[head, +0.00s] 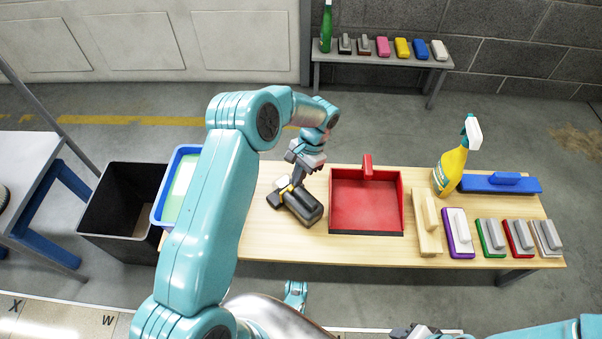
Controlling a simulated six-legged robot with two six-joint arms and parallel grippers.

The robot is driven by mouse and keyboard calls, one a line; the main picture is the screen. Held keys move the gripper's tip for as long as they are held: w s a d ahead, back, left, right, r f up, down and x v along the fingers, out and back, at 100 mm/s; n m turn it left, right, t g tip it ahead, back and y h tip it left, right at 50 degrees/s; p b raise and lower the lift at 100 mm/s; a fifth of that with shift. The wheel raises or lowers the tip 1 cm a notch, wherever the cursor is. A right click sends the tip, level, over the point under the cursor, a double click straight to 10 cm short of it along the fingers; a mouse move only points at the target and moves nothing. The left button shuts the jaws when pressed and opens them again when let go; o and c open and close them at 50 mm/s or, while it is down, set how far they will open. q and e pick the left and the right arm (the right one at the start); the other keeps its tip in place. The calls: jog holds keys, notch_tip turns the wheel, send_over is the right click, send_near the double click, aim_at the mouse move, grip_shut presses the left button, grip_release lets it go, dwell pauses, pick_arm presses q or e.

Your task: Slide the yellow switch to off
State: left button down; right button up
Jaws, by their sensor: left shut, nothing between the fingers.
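A dark grey and black power tool (304,207) lies on its side on the wooden table (352,246), left of the red dustpan. A small yellow part (285,191), likely the switch, shows at the tool's upper left end; its setting is too small to read. My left gripper (297,183) is shut and empty, pointing down with its fingertips at or just above the yellow part. I cannot tell whether they touch. My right gripper (415,331) is only partly in view at the bottom edge, and its fingers cannot be made out.
A red dustpan (345,201), a yellow spray bottle (451,168), a blue block (515,183) and several buffer pads (457,224) fill the table's right. A blue bin (157,214) and a black bin (97,226) stand left. A bench (372,57) with more pads stands behind.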

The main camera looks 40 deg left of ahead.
pick_arm(q)
jog(key=shift+s+a, duration=0.1)
jog(key=shift+s, duration=0.3)
pick_arm(e)
jog(key=shift+s+a+r, duration=0.1)
jog(key=shift+s+a, duration=0.05)
jog(key=shift+s, duration=0.4)
pick_arm(q)
jog(key=p+v, duration=0.5)
jog(key=v, duration=1.1)
jog(key=shift+r+p, duration=0.15)
jog(key=shift+p, duration=0.15)
pick_arm(e)
jog(key=r, duration=0.5)
jog(key=shift+s+a, duration=0.4)
pick_arm(q)
jog(key=shift+w, duration=0.15)
